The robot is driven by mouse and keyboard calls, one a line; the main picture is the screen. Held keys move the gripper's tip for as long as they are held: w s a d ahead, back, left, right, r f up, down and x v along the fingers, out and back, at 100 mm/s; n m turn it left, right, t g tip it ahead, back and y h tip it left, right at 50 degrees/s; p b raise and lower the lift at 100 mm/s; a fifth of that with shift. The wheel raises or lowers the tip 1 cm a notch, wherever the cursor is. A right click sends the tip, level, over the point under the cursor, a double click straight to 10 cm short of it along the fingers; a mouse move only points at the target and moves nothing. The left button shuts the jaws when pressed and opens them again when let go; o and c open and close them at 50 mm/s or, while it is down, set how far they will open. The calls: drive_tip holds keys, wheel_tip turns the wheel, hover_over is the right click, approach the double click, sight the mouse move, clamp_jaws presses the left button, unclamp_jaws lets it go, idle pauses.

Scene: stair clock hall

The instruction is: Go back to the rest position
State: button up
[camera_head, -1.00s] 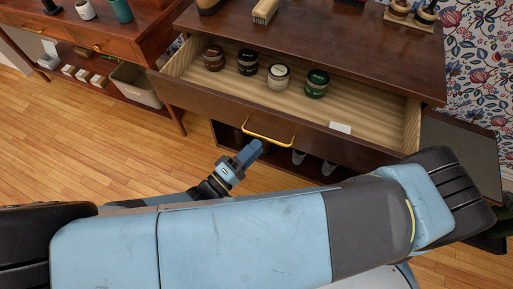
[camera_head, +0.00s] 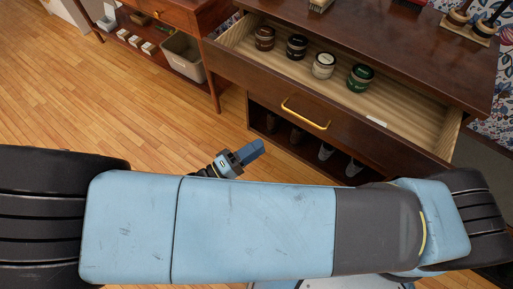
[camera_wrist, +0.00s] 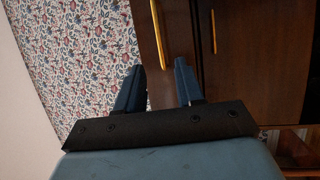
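My gripper (camera_head: 252,152) shows in the head view just past my blue arm, in front of the dark wooden cabinet. In the wrist view its two blue fingers (camera_wrist: 158,88) stand apart with nothing between them. The gripper is open and empty. It is apart from the open drawer (camera_head: 262,80) and its brass handle (camera_head: 306,113). In the wrist view, a brass handle (camera_wrist: 158,35) shows beyond the fingers.
The drawer holds several jars, among them a green one (camera_head: 360,78), and a white card (camera_head: 376,121). Shoes (camera_head: 326,151) sit on the shelf below. A bin (camera_head: 183,57) stands under the left table. Wooden floor (camera_head: 90,100) is clear at left.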

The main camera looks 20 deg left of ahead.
idle(0.3)
drive_tip(key=w+d+r+m+g+y, duration=0.3)
drive_tip(key=w+d+r+g, duration=0.55)
drive_tip(key=r, duration=0.25)
drive_tip(key=w+d+r+m+g+y, duration=0.2)
drive_tip(key=w+d+r+m+g, duration=0.1)
drive_tip(key=w+d+r+g, duration=0.7)
drive_tip(key=s+d+r+m+t+y, duration=0.2)
drive_tip(key=s+d+r+t+y, duration=0.1)
drive_tip(key=d+r, duration=0.6)
drive_tip(key=s+d+r+m+t+y, duration=0.2)
drive_tip(key=d+r+t, duration=0.3)
drive_tip(key=d+r, duration=0.4)
drive_tip(key=shift+s+d+r+y, duration=0.3)
drive_tip(key=shift+s+r+y, duration=0.25)
drive_tip(key=shift+y, duration=0.35)
